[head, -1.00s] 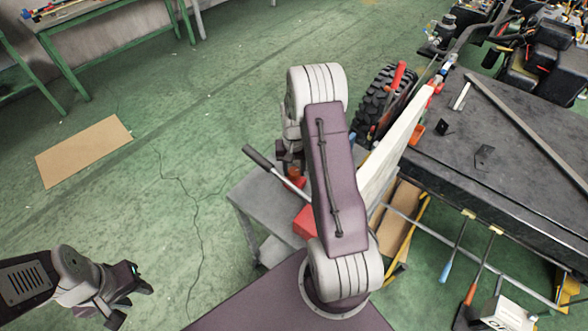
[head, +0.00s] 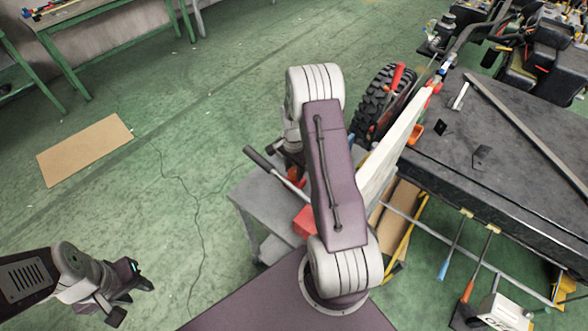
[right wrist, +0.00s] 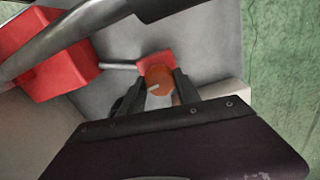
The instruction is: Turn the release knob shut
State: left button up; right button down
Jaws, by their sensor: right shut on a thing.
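The release knob (right wrist: 157,76) is orange with a pale pointer mark, in the right wrist view, in front of a small red block (right wrist: 155,62). My right gripper (right wrist: 157,88) is shut on the knob, one dark finger on each side. In the head view my right arm hides the gripper and most of the knob. My left gripper (head: 128,295) is at the lower left over the floor, its fingers apart and empty.
A long lever with a black handle (head: 260,157) slants beside my right arm, near a red block (head: 305,222) on a grey stand (head: 262,195). A dark workbench (head: 500,150) and a tyre (head: 372,105) are to the right. The left floor is mostly clear.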

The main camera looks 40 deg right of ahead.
aim_at(294, 171)
jog(key=shift+w+r+m, duration=0.1)
jog(key=shift+m, duration=0.7)
jog(key=shift+d, duration=0.1)
jog(key=c, duration=0.9)
grip_release()
notch_tip(294, 171, up, 9)
jog(key=shift+r+b, duration=0.1)
jog(key=shift+b, duration=0.2)
